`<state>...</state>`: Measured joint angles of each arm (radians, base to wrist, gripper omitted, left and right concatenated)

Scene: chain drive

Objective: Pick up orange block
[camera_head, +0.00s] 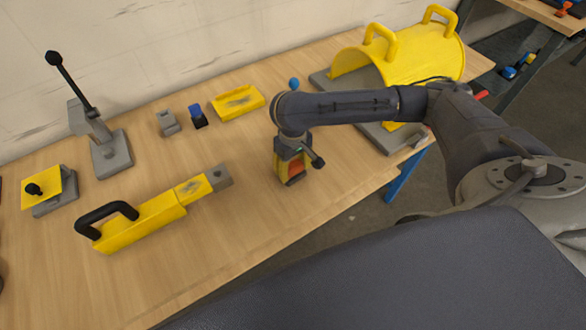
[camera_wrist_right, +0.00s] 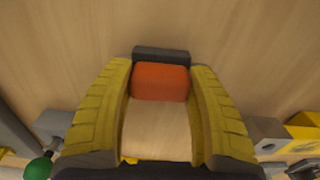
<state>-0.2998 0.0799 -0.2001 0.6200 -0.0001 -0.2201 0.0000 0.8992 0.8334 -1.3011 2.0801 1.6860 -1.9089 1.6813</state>
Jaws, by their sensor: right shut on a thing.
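The orange block (camera_wrist_right: 160,82) sits between the two yellow-padded fingers of my right gripper (camera_wrist_right: 160,74), near their tips, in the right wrist view. A dark grey piece (camera_wrist_right: 160,54) lies against the block's far side. In the head view my right gripper (camera_head: 293,168) points down at the wooden table, and a little of the orange block (camera_head: 295,165) shows between its fingers. The gripper is shut on the block. I cannot tell if the block touches the table. My left gripper is not in view.
A yellow piece with a black handle (camera_head: 140,222) lies left of the gripper. A yellow tray (camera_head: 238,102), a blue-topped part (camera_head: 197,113), a grey block (camera_head: 167,122) and a lever stand (camera_head: 108,155) stand behind. A yellow curved cover (camera_head: 420,58) is at the right. The table's front middle is clear.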

